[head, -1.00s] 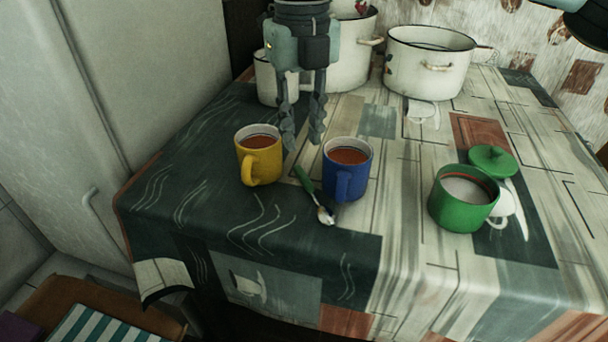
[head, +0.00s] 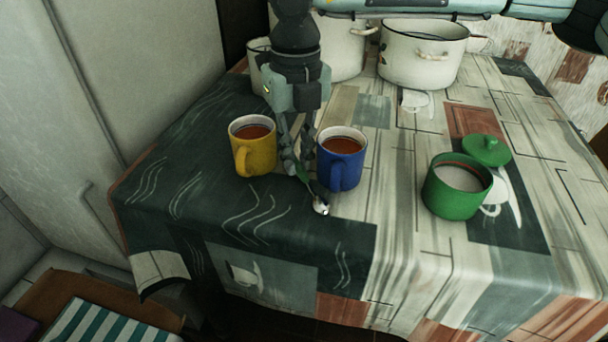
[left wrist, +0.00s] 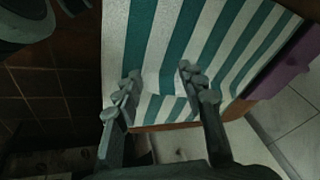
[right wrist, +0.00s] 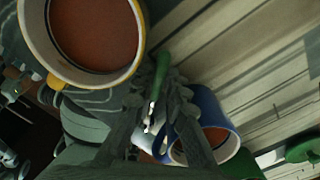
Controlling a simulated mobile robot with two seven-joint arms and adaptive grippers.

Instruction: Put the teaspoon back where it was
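The teaspoon (head: 321,207) lies on the dark part of the cloth, its green handle toward the back, in front of and between the yellow mug (head: 258,155) and the blue mug (head: 344,168). My right gripper (head: 298,172) points down with its fingertips at the handle and hides part of it. In the right wrist view the green handle (right wrist: 161,72) lies between the fingers, which are close together; I cannot tell whether they grip it. My left gripper (left wrist: 160,72) is open and empty above a striped cloth, away from the table.
Both mugs hold a brown-red drink and stand close to my right gripper. White enamel pots (head: 418,68) stand at the back. The table front is clear.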

